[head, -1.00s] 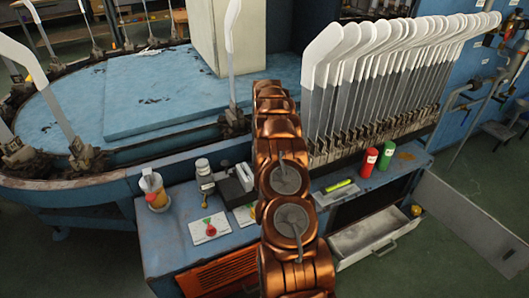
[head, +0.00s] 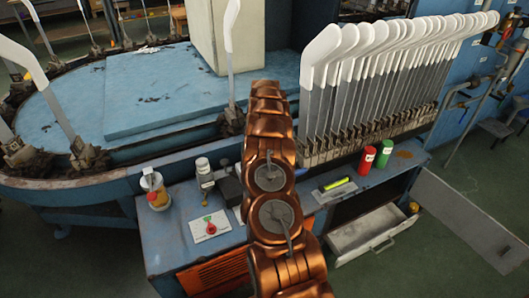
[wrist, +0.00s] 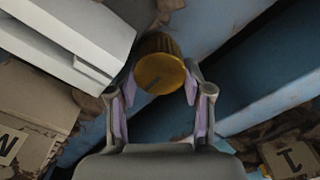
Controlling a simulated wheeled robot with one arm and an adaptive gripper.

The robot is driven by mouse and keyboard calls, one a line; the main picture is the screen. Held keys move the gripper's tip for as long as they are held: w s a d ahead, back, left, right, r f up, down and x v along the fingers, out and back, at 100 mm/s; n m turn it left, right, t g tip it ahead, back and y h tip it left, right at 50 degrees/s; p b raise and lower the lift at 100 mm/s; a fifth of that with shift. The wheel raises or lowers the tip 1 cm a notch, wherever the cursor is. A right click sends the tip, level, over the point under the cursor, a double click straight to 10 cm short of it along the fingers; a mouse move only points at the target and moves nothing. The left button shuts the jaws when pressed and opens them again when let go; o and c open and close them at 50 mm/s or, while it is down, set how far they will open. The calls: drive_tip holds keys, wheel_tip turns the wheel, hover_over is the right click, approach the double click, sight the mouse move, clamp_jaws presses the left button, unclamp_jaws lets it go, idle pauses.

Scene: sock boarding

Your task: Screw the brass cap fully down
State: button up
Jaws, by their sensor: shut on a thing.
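The brass cap (wrist: 160,69) is a round, ribbed, gold-coloured piece in the wrist view, just above the middle. My gripper (wrist: 156,92) is shut on it, with a purple-padded finger on each side of its lower part. The thread or seat beneath the cap is hidden, so I cannot tell how far down it sits. In the head view my copper arm covers the gripper and the cap.
In the wrist view a white block (wrist: 75,35) stands close on the left, and cardboard boxes (wrist: 35,115) lie lower left. An open drawer (head: 370,240) juts out.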

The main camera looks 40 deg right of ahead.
drive_tip(key=shift+r, duration=0.1)
drive_tip(key=o, duration=1.2)
drive_tip(key=shift+c, duration=0.2)
